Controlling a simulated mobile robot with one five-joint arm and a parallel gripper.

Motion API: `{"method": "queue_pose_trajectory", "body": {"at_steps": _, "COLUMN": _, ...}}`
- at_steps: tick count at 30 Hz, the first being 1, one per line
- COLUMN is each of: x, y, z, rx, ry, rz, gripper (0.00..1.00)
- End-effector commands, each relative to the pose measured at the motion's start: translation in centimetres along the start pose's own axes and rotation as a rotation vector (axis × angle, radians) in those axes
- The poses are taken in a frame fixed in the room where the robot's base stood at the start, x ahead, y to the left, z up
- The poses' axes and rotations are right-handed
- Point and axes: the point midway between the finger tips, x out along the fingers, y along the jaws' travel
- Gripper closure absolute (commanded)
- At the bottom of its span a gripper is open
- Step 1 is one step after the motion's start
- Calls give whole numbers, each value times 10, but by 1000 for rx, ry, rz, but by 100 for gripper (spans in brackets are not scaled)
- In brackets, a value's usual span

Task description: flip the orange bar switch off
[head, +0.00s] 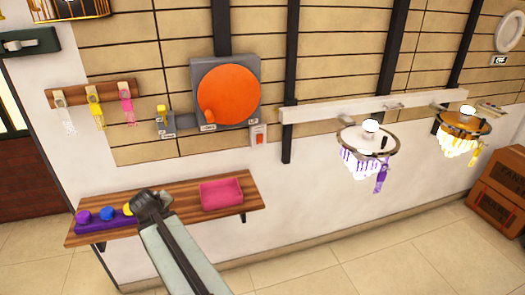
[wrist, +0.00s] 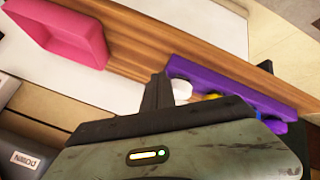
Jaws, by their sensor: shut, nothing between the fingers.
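A small white wall plate with an orange switch (head: 259,138) is on the wall below and right of a large orange disc (head: 228,95). Its label and exact position are too small to read. My gripper (head: 140,203) is in front of the wooden shelf, well to the lower left of the switch and apart from it. In the wrist view my gripper (wrist: 158,92) is shut and empty over the shelf. The switch does not show in the wrist view.
The shelf (head: 180,200) holds a pink tray (head: 222,193) and a purple block (head: 90,225) with coloured knobs. Two lit chandeliers, purple (head: 365,160) and yellow (head: 461,135), hang at the right. Boxes (head: 500,190) stand on the floor at far right.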

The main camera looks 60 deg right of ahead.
Motion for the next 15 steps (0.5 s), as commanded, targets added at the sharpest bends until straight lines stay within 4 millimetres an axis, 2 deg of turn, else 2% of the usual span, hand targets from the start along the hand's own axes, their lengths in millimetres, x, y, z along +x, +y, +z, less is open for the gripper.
{"method": "queue_pose_trajectory", "body": {"at_steps": 1, "x": 30, "y": 57, "z": 12, "rx": -1, "ry": 72, "rz": 113, "gripper": 100}}
{"method": "queue_pose_trajectory", "body": {"at_steps": 2, "x": 38, "y": 95, "z": 14, "rx": -16, "ry": 123, "rz": 186, "gripper": 100}}
{"method": "queue_pose_trajectory", "body": {"at_steps": 3, "x": 46, "y": 145, "z": 19, "rx": -49, "ry": 188, "rz": 287, "gripper": 100}}
{"method": "queue_pose_trajectory", "body": {"at_steps": 5, "x": 49, "y": 214, "z": 32, "rx": -118, "ry": 277, "rz": 430, "gripper": 100}}
{"method": "queue_pose_trajectory", "body": {"at_steps": 6, "x": 47, "y": 256, "z": 43, "rx": -179, "ry": 326, "rz": 520, "gripper": 100}}
{"method": "queue_pose_trajectory", "body": {"at_steps": 7, "x": 44, "y": 283, "z": 53, "rx": -230, "ry": 359, "rz": 581, "gripper": 100}}
{"method": "queue_pose_trajectory", "body": {"at_steps": 9, "x": 33, "y": 335, "z": 79, "rx": -363, "ry": 422, "rz": 701, "gripper": 100}}
{"method": "queue_pose_trajectory", "body": {"at_steps": 10, "x": 29, "y": 352, "z": 91, "rx": -419, "ry": 443, "rz": 740, "gripper": 100}}
{"method": "queue_pose_trajectory", "body": {"at_steps": 12, "x": 17, "y": 381, "z": 117, "rx": -551, "ry": 482, "rz": 817, "gripper": 100}}
{"method": "queue_pose_trajectory", "body": {"at_steps": 15, "x": 6, "y": 401, "z": 150, "rx": -709, "ry": 512, "rz": 863, "gripper": 100}}
